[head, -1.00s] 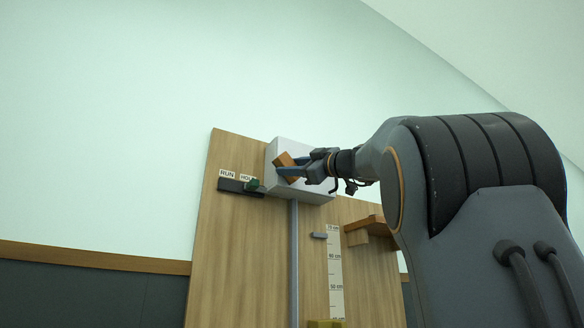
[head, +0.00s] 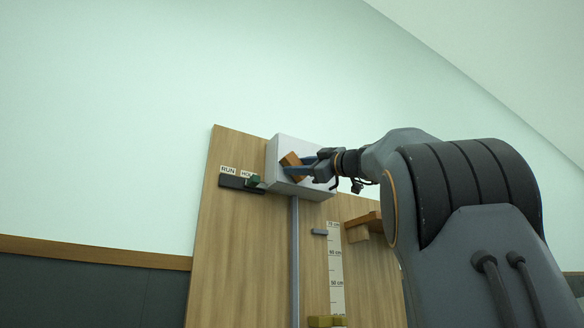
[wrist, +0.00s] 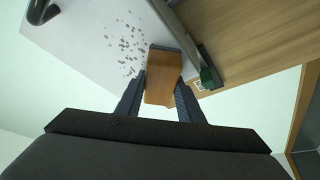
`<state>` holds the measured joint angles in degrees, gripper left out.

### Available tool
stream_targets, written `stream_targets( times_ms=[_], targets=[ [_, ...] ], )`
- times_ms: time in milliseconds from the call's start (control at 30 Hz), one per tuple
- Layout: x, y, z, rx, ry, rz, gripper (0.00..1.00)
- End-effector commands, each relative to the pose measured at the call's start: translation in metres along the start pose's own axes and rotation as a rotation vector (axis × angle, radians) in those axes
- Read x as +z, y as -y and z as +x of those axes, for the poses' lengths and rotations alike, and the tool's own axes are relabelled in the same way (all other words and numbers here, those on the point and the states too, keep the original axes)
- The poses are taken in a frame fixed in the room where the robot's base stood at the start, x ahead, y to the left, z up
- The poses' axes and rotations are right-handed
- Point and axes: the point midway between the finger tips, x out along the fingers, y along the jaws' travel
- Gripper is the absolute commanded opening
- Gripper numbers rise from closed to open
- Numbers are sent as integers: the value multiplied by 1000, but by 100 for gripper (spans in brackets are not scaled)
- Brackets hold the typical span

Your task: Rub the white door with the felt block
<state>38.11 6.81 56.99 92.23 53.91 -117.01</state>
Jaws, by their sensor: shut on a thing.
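The white door (head: 284,152) is the front of a white box high on a wooden board. In the wrist view the white door (wrist: 90,30) bears a patch of dark specks left of the block. My gripper (head: 304,166) is in front of the door and shut on the felt block (head: 290,160), which is orange-brown with a dark grey end. In the wrist view the block (wrist: 163,78) sits between the fingers of my gripper (wrist: 161,92), its dark end towards the door. I cannot tell for sure whether it touches the door.
A dark switch plate with a green knob (head: 256,181) and RUN and HOLD labels is left of the box. A grey post (head: 295,250) runs below it. A scale strip (head: 336,270) and a wooden shelf (head: 366,222) are lower right. A dark curved handle (wrist: 40,12) is on the door.

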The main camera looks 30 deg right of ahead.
Motion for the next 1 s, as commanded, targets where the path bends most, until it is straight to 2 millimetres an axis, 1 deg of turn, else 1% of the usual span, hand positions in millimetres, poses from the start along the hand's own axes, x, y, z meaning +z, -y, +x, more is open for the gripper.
stream_targets(
  times_ms=[33,367,733,1000],
  targets=[
    [4,-3,-1,1,1,0,16],
    [11,-12,-5,0,0,0,16],
    [31,-33,-12,1,0,0,16],
    [37,-39,-14,0,0,1,16]
  ],
)
